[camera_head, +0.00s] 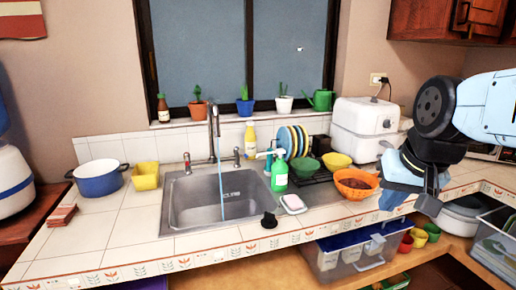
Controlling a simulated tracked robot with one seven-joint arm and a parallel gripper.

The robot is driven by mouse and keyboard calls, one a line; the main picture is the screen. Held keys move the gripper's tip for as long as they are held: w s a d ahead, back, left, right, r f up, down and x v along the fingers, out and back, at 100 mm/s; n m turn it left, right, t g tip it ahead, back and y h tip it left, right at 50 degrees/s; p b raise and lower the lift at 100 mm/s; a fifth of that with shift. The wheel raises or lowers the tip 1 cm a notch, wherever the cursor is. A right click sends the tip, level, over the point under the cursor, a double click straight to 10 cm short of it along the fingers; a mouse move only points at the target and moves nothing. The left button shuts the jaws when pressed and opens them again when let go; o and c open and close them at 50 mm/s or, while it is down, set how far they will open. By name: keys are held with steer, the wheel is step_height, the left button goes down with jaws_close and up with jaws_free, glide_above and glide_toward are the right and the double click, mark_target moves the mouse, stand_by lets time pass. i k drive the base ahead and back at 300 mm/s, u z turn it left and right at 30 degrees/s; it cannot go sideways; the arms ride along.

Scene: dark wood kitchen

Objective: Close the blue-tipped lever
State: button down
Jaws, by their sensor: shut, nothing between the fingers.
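The faucet (213,122) stands behind the sink, and a thin stream of water runs from its spout into the basin. A small lever (237,157) stands to the right of the spout and another lever (187,160) to the left. The left one looks reddish at the tip; the right one's tip colour is too small to tell for sure. My gripper (390,197) is at the right, over the counter's front area, well apart from both levers. It is shut and empty.
The metal sink (173,205) is set in the tiled counter. A green spray bottle (279,172), dish rack with plates (292,140), orange colander (355,183) and white appliance (362,128) lie between the faucet and my gripper. A blue pot (98,182) stands at left.

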mark_target(236, 150)
steer(key=u, duration=0.45)
steer(key=i, duration=1)
steer(key=z, duration=0.35)
